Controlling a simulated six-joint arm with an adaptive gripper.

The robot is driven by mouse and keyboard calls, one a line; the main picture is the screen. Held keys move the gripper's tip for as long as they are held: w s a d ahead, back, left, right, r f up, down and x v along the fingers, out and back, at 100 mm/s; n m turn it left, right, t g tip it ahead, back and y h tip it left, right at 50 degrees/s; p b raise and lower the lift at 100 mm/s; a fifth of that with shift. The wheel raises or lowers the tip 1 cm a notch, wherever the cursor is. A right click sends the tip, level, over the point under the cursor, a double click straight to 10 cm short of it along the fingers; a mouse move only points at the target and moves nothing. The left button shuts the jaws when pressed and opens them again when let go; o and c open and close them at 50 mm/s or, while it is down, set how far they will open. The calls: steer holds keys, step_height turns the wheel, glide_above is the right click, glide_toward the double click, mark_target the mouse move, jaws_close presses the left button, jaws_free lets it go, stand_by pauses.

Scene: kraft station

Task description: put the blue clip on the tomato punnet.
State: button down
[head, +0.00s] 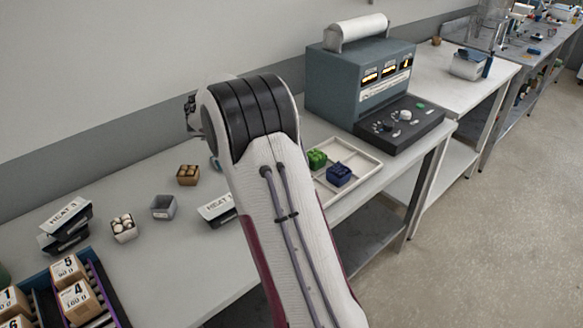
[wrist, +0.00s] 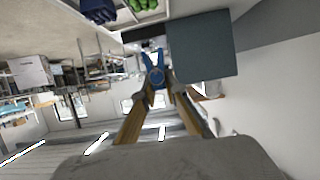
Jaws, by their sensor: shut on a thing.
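My gripper (wrist: 157,82) is shut on a blue clip (wrist: 153,60) in the wrist view; the clip sticks out past the fingertips, clear of any surface that I can see. In the head view my arm hides the gripper and the clip. I cannot make out a tomato punnet in either view. Three small punnets stand on the left part of the bench: a brown one (head: 188,174) with brown round contents, a grey one (head: 163,208) that looks empty, and a pale one (head: 123,229) with whitish round contents.
A divided tray (head: 361,158) holds a green pile (head: 317,158) and a dark blue pile (head: 338,173). A blue-grey machine (head: 337,82) stands behind it. Black-and-white labelled trays (head: 66,220) and a crate of boxes (head: 103,289) are at the left.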

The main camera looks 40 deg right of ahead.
steer(key=shift+s+f, duration=0.25)
steer(key=shift+s, duration=0.15)
steer(key=shift+s+a+f, duration=0.15)
steer(key=shift+f, duration=0.35)
steer(key=shift+f, duration=3.15)
steer(key=shift+f, duration=1.85)
steer(key=shift+f, duration=0.15)
